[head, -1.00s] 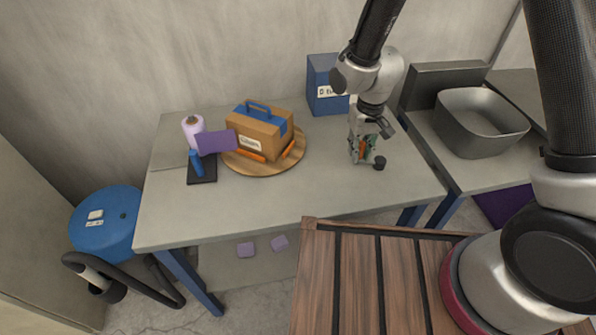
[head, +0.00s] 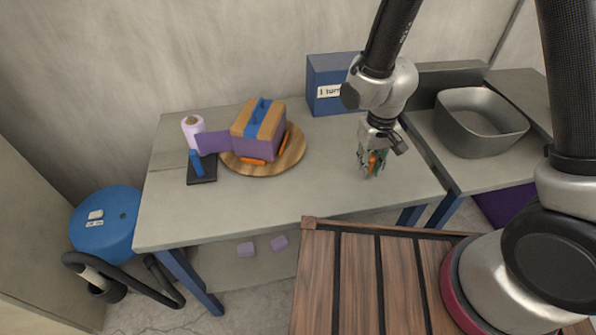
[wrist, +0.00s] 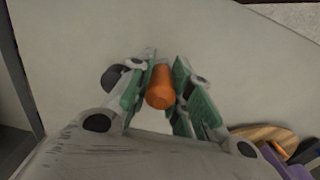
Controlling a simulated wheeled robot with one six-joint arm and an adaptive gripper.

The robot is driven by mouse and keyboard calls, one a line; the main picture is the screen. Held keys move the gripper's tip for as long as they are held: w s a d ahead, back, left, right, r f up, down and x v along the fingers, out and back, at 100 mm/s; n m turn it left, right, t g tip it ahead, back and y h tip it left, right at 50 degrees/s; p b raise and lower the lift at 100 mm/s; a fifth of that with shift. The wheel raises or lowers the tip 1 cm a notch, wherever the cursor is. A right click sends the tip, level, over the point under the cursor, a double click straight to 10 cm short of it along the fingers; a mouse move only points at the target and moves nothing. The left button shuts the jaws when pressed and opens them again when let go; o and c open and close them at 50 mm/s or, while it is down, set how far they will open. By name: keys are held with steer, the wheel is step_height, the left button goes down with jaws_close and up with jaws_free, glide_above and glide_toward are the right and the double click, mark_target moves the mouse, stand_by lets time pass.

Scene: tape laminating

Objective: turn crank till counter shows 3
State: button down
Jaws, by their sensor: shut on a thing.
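The blue counter box (head: 332,84) stands at the back of the table, and its white label reads "1 turn". My gripper (head: 371,160) is at the right part of the table, shut on the orange crank handle (wrist: 160,87), which shows between the fingers in the wrist view. A dark round knob (wrist: 115,78) shows beside the left finger in the wrist view. The round wooden turntable (head: 291,152) carries a cardboard box (head: 266,118) with a blue strap on top and purple film around its sides. Purple tape (head: 214,143) runs from the roll (head: 193,127) to the box.
A blue upright post on a black base (head: 202,170) stands in front of the tape roll. A grey basin (head: 480,122) is to the right of the table. The table's front middle is clear.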

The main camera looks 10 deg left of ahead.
mark_target(387, 182)
steer(key=shift+w+a, duration=0.15)
steer(key=shift+w, duration=0.05)
steer(key=shift+s, duration=0.1)
steer(key=shift+s+d, duration=0.3)
steer(key=shift+d, duration=0.45)
steer(key=shift+s+d, duration=0.3)
steer(key=shift+d, duration=0.4)
steer(key=shift+w+d, duration=0.15)
steer(key=shift+d, duration=1.4)
steer(key=shift+w, duration=0.1)
